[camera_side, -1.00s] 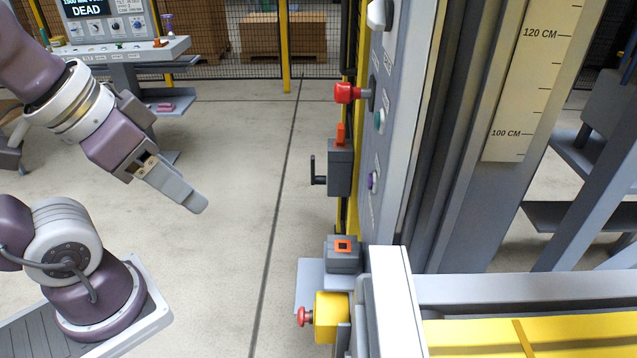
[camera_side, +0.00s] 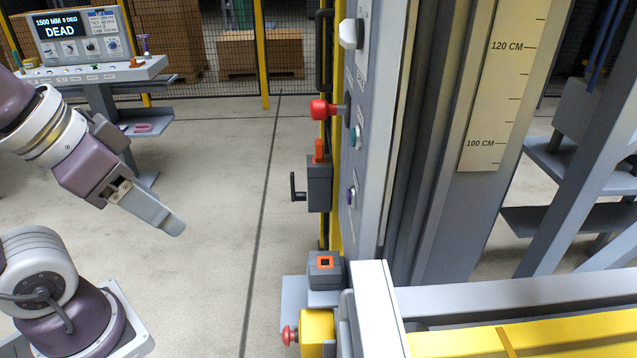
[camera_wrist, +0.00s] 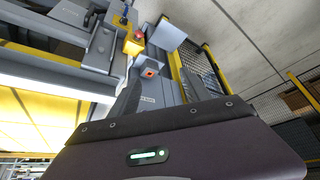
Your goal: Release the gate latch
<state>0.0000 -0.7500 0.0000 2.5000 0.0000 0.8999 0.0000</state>
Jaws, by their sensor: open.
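My gripper (camera_side: 170,226) is at the left of the side view, angled down to the right, open and empty. Its two dark fingers stand apart in the wrist view (camera_wrist: 165,88). It is well clear of the lifter's post. A grey box with an orange lever on top and a black crank handle, which looks like the gate latch (camera_side: 319,184), is on the post to the right of my gripper. A lower grey box with an orange-framed square opening (camera_side: 325,265) also shows in the wrist view (camera_wrist: 150,71). I cannot tell which part the latch comprises.
A red knob (camera_side: 322,109) sticks out above the grey box. A yellow box (camera_side: 317,330) with a red button stands low near the white rail (camera_side: 375,300). A console reading DEAD (camera_side: 82,45) is at the back left. Open floor lies between my gripper and the post.

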